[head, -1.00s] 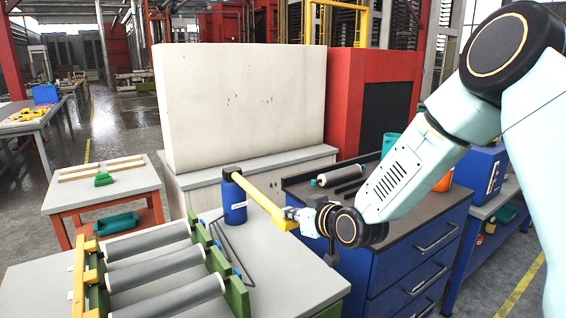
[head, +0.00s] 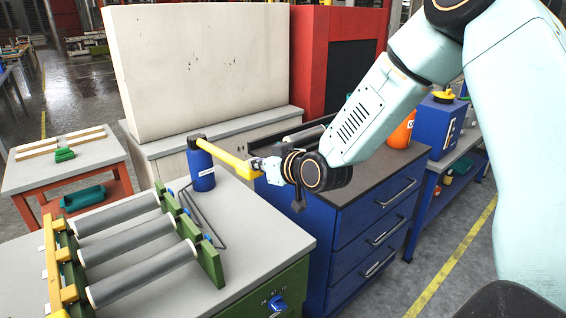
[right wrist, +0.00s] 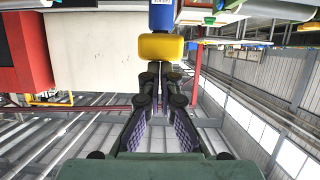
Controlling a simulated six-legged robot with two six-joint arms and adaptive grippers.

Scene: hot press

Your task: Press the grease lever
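The grease lever (head: 228,161) is a yellow bar with a dark head, on top of a blue cylinder (head: 202,172) that stands on the grey bench. The bar slopes down to the right, towards my right gripper. In the right wrist view the bar's yellow end (right wrist: 161,47) lies just beyond the fingertips, with the blue cylinder (right wrist: 162,15) behind it. My right gripper (head: 262,165) is at the bar's outer end; it also shows in the right wrist view (right wrist: 161,76). Its fingers are close together with nothing seen between them. I cannot tell whether they touch the bar. My left gripper is not in view.
A roller rack (head: 130,240) stands left of the cylinder, with a bent dark rod (head: 204,222) between them. A blue drawer cabinet (head: 360,215) is below my right arm. A large off-white panel (head: 200,60) rises behind.

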